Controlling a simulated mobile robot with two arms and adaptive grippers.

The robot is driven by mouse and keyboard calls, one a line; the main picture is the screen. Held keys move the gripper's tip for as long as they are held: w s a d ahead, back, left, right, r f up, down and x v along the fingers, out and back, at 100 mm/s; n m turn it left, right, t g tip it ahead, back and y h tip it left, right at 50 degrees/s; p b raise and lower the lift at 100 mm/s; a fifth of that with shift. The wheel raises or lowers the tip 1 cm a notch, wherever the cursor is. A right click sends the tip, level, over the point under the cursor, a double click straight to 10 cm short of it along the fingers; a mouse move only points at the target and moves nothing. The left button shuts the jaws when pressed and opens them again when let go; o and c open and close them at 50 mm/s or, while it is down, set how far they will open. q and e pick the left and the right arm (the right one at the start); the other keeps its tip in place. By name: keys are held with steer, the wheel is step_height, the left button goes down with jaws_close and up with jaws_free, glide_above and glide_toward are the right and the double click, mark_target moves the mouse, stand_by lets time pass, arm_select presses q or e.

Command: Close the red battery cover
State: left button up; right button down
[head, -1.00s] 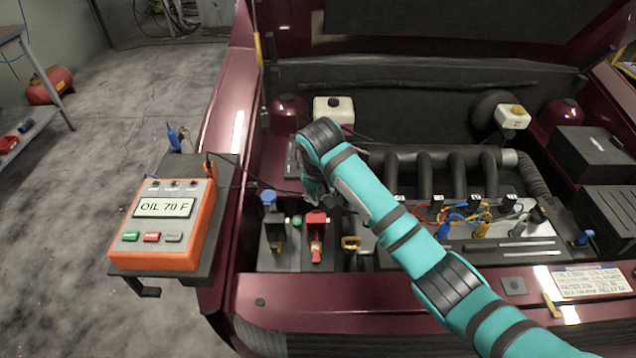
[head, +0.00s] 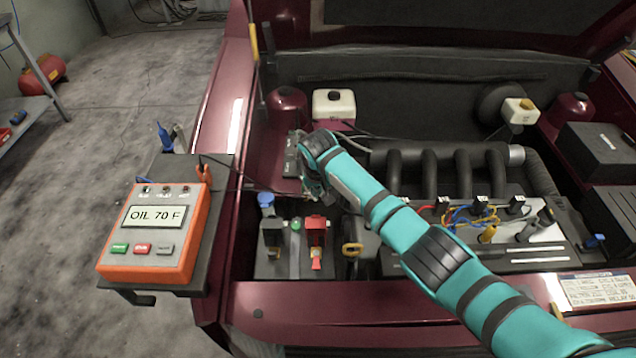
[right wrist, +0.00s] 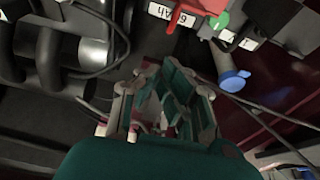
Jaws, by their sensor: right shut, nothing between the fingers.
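The red battery cover (head: 316,226) is at the front left of the engine bay, on the battery (head: 297,262). It looks raised, with a smaller red part below it in the head view. It also shows at the top of the right wrist view (right wrist: 186,14). My right gripper (head: 318,190) is just behind and above the cover, apart from it. In the right wrist view its fingers (right wrist: 178,100) point toward the battery side, shut and empty. The arm partly hides the fingers in the head view. My left gripper is not in view.
A blue-capped post (head: 266,200) and a green knob (head: 296,226) stand left of the cover. A yellow handle (head: 352,249) is to its right. An orange tester (head: 155,232) sits on a shelf left of the car. Cables run behind the battery.

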arm_select(q)
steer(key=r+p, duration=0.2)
steer(key=p, duration=0.1)
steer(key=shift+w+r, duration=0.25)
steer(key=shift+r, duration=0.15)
arm_select(e)
steer(key=s, duration=0.4)
steer(key=shift+f, duration=0.25)
